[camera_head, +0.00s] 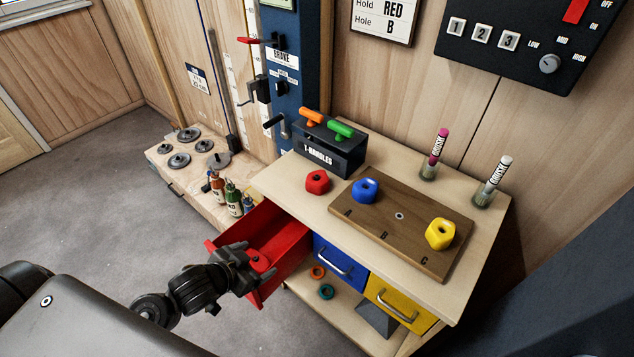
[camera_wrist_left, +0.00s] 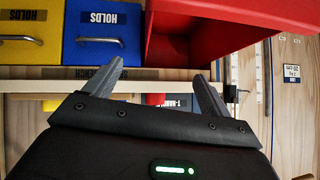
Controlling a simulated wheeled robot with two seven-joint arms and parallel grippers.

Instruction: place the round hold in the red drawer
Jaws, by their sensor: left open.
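The red drawer (camera_head: 281,229) is pulled open at the left end of the cabinet; part of it shows in the left wrist view (camera_wrist_left: 240,15). My right gripper is not in view.
On the tabletop (camera_head: 300,203) are a wooden board (camera_head: 387,235) with a blue hold (camera_head: 364,190) and a yellow hold (camera_head: 440,233), plus a T-handles box (camera_head: 329,145). Blue (camera_head: 340,264) and yellow (camera_head: 398,300) drawers are shut. Bottles (camera_head: 233,198) stand left of the red drawer.

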